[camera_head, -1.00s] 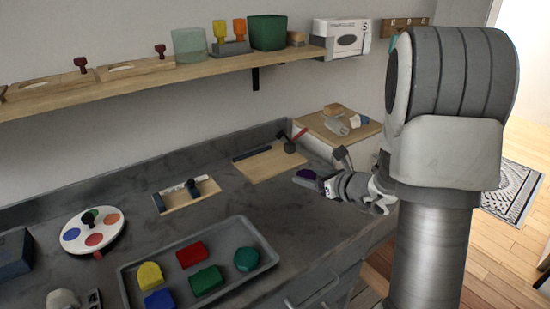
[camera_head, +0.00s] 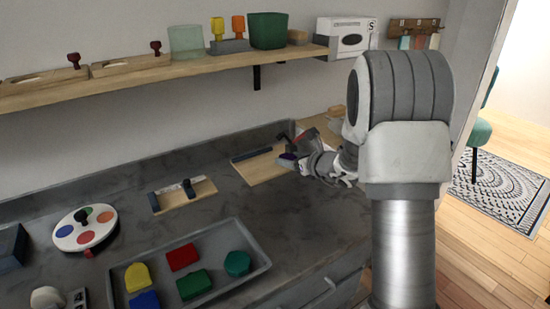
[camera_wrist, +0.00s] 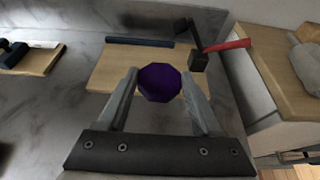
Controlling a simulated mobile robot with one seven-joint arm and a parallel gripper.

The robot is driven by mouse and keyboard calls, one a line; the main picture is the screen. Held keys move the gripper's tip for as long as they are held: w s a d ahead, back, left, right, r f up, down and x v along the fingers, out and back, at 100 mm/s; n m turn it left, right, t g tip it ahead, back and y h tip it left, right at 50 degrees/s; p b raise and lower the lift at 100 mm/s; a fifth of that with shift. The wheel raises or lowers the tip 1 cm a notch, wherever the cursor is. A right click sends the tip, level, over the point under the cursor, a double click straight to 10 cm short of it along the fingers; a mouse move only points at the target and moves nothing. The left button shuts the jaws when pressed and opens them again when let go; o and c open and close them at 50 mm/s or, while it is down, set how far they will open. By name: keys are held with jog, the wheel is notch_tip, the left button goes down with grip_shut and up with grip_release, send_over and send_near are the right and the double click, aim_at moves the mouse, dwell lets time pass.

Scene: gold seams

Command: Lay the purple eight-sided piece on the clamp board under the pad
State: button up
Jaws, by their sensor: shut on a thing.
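The purple eight-sided piece (camera_wrist: 160,83) is held between the two fingertips of my gripper (camera_wrist: 160,80) in the wrist view. It also shows as a small dark purple shape in the head view (camera_head: 287,157). The clamp board (camera_wrist: 108,72) is a light wooden board behind the piece, with a dark blue bar (camera_wrist: 140,42) along its far edge. A clamp with a red handle (camera_wrist: 228,45) stands at its right, with a dark block-like pad (camera_wrist: 198,62). In the head view, my gripper (camera_head: 294,160) is by the right part of the clamp board (camera_head: 255,173). The piece's height over the board is unclear.
A grey tray (camera_head: 262,265) holds several coloured pieces at the front. A smaller wooden board (camera_head: 180,199) lies left of the clamp board. A round white palette (camera_head: 68,238) is farther left. A wooden-topped cabinet (camera_wrist: 270,70) stands right of the clamp.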

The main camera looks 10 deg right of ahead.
jog(key=w+a, duration=0.1)
jog(key=w, duration=0.1)
jog(key=w+a, duration=0.1)
jog(key=w, duration=0.2)
jog(key=w+a, duration=0.1)
jog(key=w, duration=0.1)
jog(key=shift+w+a, duration=0.1)
jog(key=shift+w, duration=0.3)
jog(key=shift+f+b, duration=0.8)
jog(key=shift+f, duration=0.95)
jog(key=shift+f, duration=0.15)
jog(key=o, duration=1.4)
jog(key=shift+o, duration=0.2)
